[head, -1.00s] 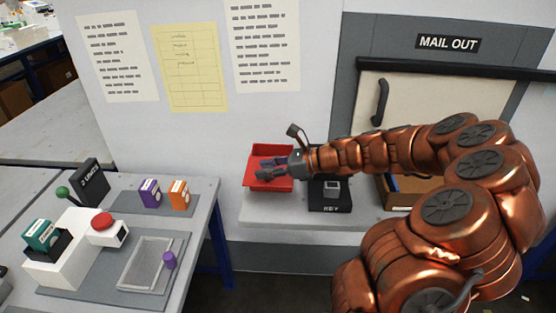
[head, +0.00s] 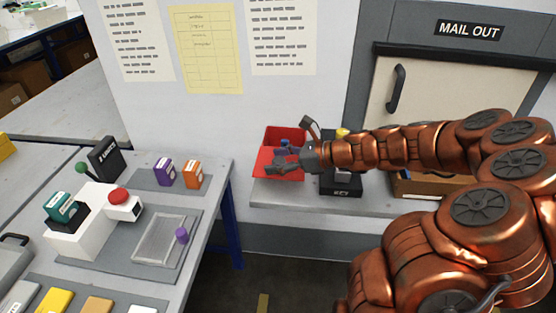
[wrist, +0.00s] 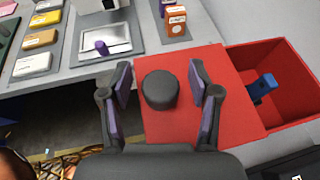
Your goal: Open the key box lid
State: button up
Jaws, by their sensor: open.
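A red box (head: 271,138) stands on the grey shelf, its inside exposed, with a blue object (wrist: 263,86) in it. In the wrist view its red wall (wrist: 285,55) is at the right. A flat red panel, apparently its lid (wrist: 222,62), lies beside the opening, with a round black knob (wrist: 160,90) on it. My gripper (wrist: 160,85) is open, its purple-padded fingers on either side of the knob with gaps visible. In the head view my gripper (head: 278,160) hides part of the red box and panel.
A black unit labelled KEY (head: 342,191) stands right of the red box, partly behind my arm. A bench (head: 215,205) at the left holds a purple box (head: 163,171), an orange box (head: 193,174) and a clear tray (head: 160,240). Floor shows between bench and shelf.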

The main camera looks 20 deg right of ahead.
jog(key=v, duration=1.2)
dwell(0.6)
jog(key=s+a+f+n+g+h, duration=0.1)
jog(key=s+a+n+g, duration=0.4)
jog(key=a, duration=0.4)
jog(key=s+a+f+n+g, duration=0.1)
jog(key=s+a+n+g, duration=0.2)
jog(key=a+n, duration=0.45)
jog(key=s+f+n+g+h, duration=0.3)
jog(key=s+n+h, duration=0.5)
jog(key=s+n, duration=0.6)
jog(key=s, duration=0.3)
jog(key=shift+d+f+h, duration=0.2)
jog(key=shift+h, duration=0.2)
